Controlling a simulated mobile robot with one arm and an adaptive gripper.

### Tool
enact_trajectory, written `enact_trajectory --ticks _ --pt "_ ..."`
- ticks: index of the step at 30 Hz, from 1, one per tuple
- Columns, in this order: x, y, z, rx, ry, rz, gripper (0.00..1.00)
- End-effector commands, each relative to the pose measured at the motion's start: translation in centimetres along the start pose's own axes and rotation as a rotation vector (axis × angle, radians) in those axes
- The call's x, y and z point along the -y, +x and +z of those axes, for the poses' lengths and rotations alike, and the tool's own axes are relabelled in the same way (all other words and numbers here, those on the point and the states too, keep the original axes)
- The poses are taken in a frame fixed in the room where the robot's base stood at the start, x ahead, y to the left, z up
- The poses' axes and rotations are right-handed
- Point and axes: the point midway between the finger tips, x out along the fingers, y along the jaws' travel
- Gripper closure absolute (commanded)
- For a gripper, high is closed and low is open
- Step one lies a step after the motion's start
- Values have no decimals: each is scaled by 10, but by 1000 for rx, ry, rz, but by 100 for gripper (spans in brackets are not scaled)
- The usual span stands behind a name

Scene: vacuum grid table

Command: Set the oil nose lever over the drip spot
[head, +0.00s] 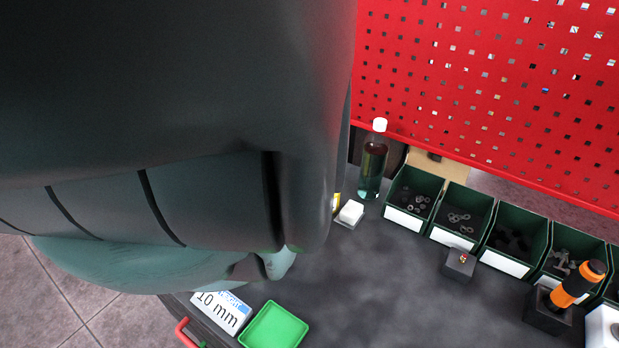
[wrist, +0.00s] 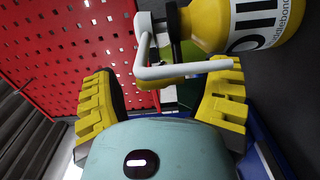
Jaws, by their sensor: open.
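In the wrist view a yellow bottle with a white printed label (wrist: 268,22) lies across the upper right of the picture. A pale grey bent lever (wrist: 180,71) comes from its dark neck and crosses the space between my fingers. My gripper (wrist: 163,70) is open, with one ribbed yellow finger on each side of the lever. I cannot tell whether either finger touches it. In the head view my arm hides my gripper and most of the bottle's area; only a thin yellow sliver shows at the arm's edge. I cannot make out a drip spot in either view.
A clear bottle with a white cap (head: 373,160) and a white block (head: 350,213) stand beside my arm. Green bins (head: 460,215) line the red pegboard (head: 490,75). The dark tabletop's middle is clear.

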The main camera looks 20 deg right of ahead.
Motion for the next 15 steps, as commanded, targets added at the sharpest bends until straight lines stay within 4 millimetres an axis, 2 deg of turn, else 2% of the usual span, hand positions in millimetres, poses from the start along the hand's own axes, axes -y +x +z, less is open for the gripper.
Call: enact_trajectory --ticks 10,11,15 --pt "0 3 0 -1 0 0 24" --pt "0 3 0 -1 0 0 21" --pt "0 3 0 -1 1 0 36"
